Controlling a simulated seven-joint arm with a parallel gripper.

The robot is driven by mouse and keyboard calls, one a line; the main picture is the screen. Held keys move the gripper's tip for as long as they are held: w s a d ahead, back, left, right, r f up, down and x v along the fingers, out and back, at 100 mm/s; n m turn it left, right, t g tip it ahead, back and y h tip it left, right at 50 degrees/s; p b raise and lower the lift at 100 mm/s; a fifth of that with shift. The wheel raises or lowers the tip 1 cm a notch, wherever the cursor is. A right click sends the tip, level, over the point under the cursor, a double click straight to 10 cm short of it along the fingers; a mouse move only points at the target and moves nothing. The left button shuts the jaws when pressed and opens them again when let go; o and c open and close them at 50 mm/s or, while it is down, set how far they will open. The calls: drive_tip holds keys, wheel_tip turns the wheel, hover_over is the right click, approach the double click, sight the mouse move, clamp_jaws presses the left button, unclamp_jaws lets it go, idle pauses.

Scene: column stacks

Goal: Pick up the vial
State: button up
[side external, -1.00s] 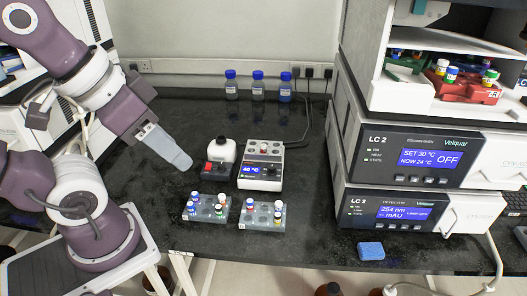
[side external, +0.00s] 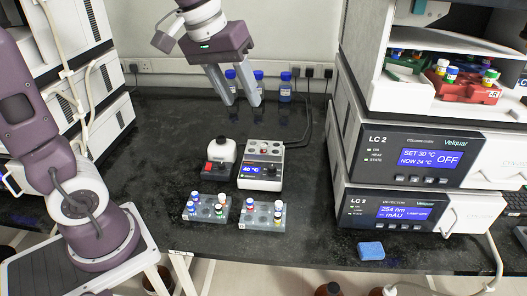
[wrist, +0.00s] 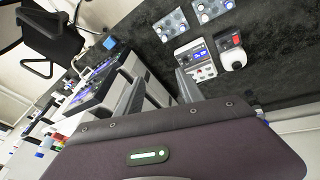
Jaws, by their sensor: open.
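Several small vials with coloured caps are in view, and I cannot tell which one the task means. Some stand in the left grey rack (side external: 206,215), some in the right grey rack (side external: 262,224). One red-capped vial (side external: 264,150) appears to stand in the heating block (side external: 261,176), whose display reads 40 °C. My gripper (side external: 243,101) is open and empty, high over the back of the bench, partly in front of the blue-capped bottles. In the wrist view my gripper (wrist: 156,97) has its fingers apart with nothing between them; the heating block (wrist: 194,60) and racks lie beyond.
Blue-capped bottles (side external: 286,90) stand by the back wall. Tall LC instruments (side external: 402,155) bound the right side. A blue sponge (side external: 371,250) lies at the front edge. The bench left of the mixer is clear.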

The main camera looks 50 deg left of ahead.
drive_tip(key=w+a+f+n+g, duration=0.1)
drive_tip(key=w+a+f+n, duration=0.1)
drive_tip(key=w+a+f, duration=0.3)
drive_tip(key=w+a+f+n, duration=0.2)
drive_tip(key=w+a, duration=0.1)
drive_tip(key=w, duration=0.4)
drive_tip(key=n+g+y, duration=0.2)
drive_tip(key=n, duration=0.1)
approach(264, 145)
drive_tip(key=f, duration=0.5)
drive_tip(key=a+f, duration=0.1)
drive_tip(key=f, duration=0.2)
drive_tip(key=shift+w+f, duration=0.3)
drive_tip(key=shift+c, duration=0.5)
clamp_jaws()
